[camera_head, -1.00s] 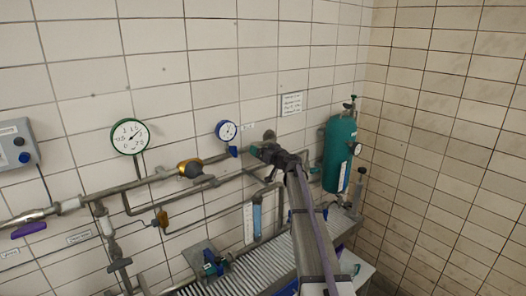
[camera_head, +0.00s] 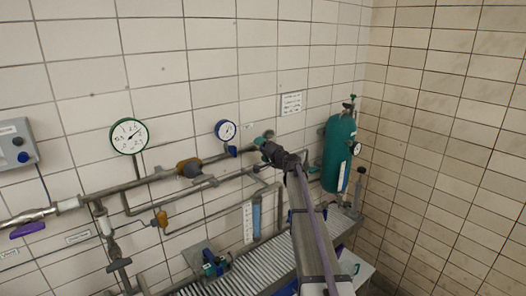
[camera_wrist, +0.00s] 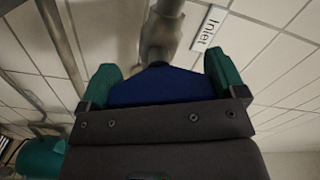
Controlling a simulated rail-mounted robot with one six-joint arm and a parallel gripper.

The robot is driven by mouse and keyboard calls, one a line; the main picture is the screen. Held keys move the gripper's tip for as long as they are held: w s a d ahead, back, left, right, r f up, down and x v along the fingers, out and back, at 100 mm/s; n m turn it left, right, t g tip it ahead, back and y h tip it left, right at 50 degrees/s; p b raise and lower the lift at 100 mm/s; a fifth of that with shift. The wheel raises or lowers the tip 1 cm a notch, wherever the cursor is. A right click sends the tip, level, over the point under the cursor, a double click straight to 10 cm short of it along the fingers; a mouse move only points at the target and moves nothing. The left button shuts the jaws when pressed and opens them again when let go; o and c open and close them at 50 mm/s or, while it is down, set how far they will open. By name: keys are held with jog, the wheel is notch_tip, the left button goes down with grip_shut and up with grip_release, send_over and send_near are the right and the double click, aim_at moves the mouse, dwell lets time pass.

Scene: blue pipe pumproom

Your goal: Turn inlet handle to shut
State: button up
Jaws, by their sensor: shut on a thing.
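The inlet handle (camera_wrist: 165,88) is a wide blue piece in the wrist view, in front of a grey valve body (camera_wrist: 160,40) on a pipe. A white label reading "Inlet" (camera_wrist: 207,28) sits to the right of the valve. My gripper (camera_wrist: 163,76) has its green fingers on the left and right sides of the blue handle and is shut on it. In the head view my gripper (camera_head: 263,138) is at the wall pipe, right of the blue-rimmed gauge (camera_head: 226,131). The arm hides the handle there.
A green-rimmed gauge (camera_head: 129,136) and a brass-coloured fitting (camera_head: 189,167) are left along the pipework. A purple handle (camera_head: 27,229) is at far left. A green tank (camera_head: 339,153) stands close right of my arm. A slatted bench (camera_head: 255,265) lies below.

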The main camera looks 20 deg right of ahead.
jog(key=m, duration=0.4)
jog(key=shift+m, duration=0.4)
dwell(0.4)
jog(key=o, duration=0.6)
jog(key=shift+w, duration=0.1)
jog(key=shift+o, duration=0.2)
jog(key=v, duration=1)
jog(key=shift+s, duration=0.4)
jog(key=shift+a, duration=0.1)
